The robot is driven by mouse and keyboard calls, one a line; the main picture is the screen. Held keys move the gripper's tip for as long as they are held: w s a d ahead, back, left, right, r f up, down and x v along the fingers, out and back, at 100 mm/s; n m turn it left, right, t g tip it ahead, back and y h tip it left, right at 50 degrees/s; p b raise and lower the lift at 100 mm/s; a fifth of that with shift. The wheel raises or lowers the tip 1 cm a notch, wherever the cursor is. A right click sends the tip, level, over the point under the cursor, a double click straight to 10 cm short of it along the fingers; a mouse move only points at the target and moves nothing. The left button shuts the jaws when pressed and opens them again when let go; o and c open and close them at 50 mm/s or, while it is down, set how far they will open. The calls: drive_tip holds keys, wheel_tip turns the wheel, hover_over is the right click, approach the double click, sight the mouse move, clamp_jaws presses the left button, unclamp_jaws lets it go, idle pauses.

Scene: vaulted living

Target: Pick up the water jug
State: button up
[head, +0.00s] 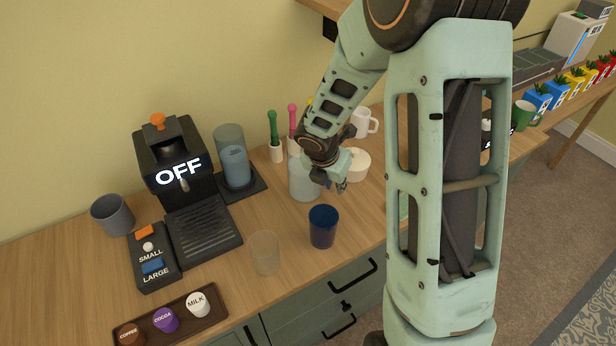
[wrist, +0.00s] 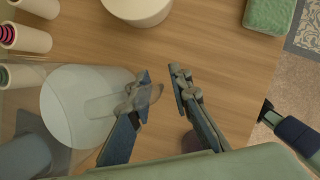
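A clear, pale jug (head: 303,184) stands upright on the wooden counter, partly hidden by my arm. In the wrist view the jug (wrist: 75,110) is a large see-through round shape at the left, with what looks like a handle at its right side. My gripper (head: 338,182) is at the jug's right side in the head view.
A blue cup (head: 322,227) and a clear cup (head: 265,253) stand in front. A white round pot (head: 357,163) is close behind my gripper. A clear container with blue liquid (head: 235,168) stands by the black machine (head: 176,165). Whisk-like handles (head: 273,128) stand behind the jug.

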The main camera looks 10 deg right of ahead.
drive_tip(key=shift+c, duration=0.3)
clamp_jaws()
drive_tip(key=shift+w+r, duration=0.1)
drive_tip(key=shift+r, duration=0.2)
wheel_tip(320, 180, up, 3)
drive_tip(key=p, duration=0.3)
drive_tip(key=shift+r+p, duration=0.1)
drive_tip(key=shift+p, duration=0.2)
drive_tip(key=s+a+r+p, duration=0.2)
drive_tip(key=s+r+p, duration=0.1)
drive_tip(key=s, duration=0.3)
drive_tip(key=s+a+r+p, duration=0.2)
drive_tip(key=s+r+p, duration=0.1)
drive_tip(key=s+r, duration=0.3)
drive_tip(key=shift+s+a+r, duration=0.2)
drive_tip(key=shift+s+a, duration=0.05)
drive_tip(key=shift+s, duration=0.4)
